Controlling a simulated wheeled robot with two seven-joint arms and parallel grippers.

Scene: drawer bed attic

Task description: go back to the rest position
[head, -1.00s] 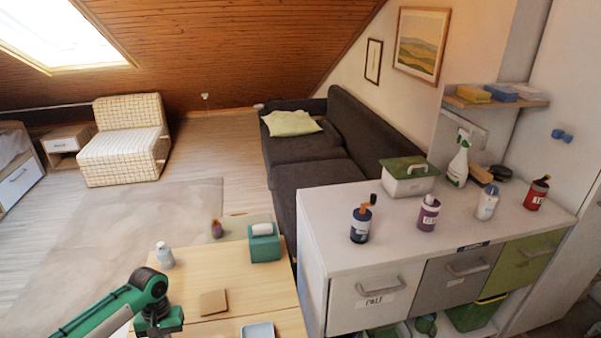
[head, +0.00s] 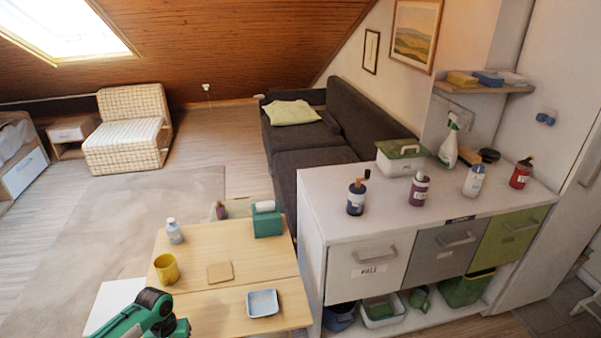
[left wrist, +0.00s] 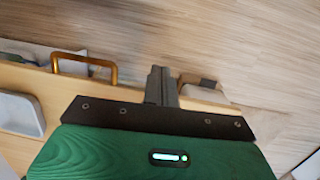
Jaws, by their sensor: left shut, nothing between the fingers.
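My left arm comes in at the lower left of the head view, over the near left part of the wooden table (head: 215,306). In the left wrist view my left gripper (left wrist: 160,85) has its fingers together with nothing between them. The fingers point at the wooden floor (left wrist: 230,45), past the table edge. In the head view the gripper's fingertips cannot be made out. My right gripper is in neither view.
The table holds a yellow mug (head: 166,268), a coaster (head: 220,272), a light blue tray (head: 262,303), a bottle (head: 174,232) and a green box (head: 267,222). A cabinet (head: 318,240) with several bottles stands right. The rug (head: 110,220) is clear.

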